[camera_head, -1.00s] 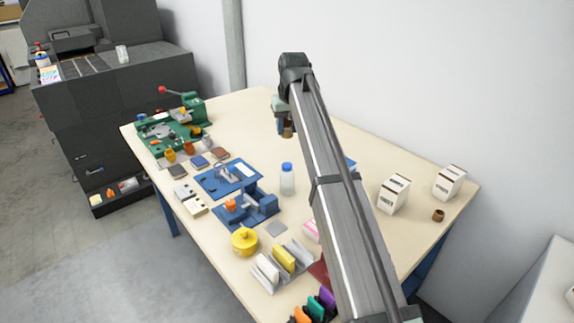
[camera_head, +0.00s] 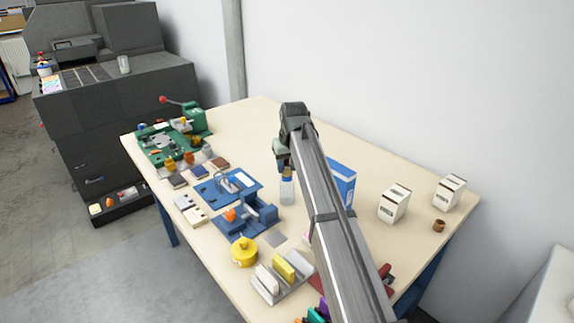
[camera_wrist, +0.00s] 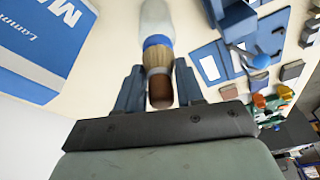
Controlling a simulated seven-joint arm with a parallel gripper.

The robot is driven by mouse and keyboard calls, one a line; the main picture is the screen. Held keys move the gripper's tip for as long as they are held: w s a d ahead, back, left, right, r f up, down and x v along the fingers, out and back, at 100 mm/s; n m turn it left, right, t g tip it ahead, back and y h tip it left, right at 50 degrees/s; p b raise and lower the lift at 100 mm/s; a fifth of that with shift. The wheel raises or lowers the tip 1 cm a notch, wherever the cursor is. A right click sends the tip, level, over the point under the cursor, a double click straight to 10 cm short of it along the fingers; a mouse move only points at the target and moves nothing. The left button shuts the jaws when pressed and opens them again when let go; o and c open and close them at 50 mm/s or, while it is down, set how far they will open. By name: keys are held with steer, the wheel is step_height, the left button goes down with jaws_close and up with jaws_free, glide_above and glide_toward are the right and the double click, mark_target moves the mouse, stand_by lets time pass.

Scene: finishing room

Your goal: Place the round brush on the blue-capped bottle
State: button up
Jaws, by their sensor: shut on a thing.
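My gripper (camera_wrist: 159,82) is shut on the round brush (camera_wrist: 160,90), which has a brown wooden handle and a band of tan bristles. In the wrist view the brush lies between the two blue-grey fingers, its bristle end towards the bottle's blue cap (camera_wrist: 157,41). The clear, pale bottle (camera_wrist: 156,18) stands on the table beyond it. In the head view my gripper (camera_head: 284,158) is right above the bottle (camera_head: 287,192), with the brush (camera_head: 287,171) at its top and the cap largely hidden. I cannot tell whether brush and cap touch.
A blue box (camera_head: 342,182) stands behind my arm, near the wall. A blue fixture (camera_head: 258,212) is left of the bottle, with a yellow pot (camera_head: 243,252) in front. White cartons (camera_head: 394,203) stand at the right. Table behind the bottle is clear.

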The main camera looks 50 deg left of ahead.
steer(key=shift+f, duration=0.15)
steer(key=o, duration=1)
steer(key=shift+o, duration=0.2)
steer(key=v, duration=1.2)
steer(key=shift+s, duration=0.1)
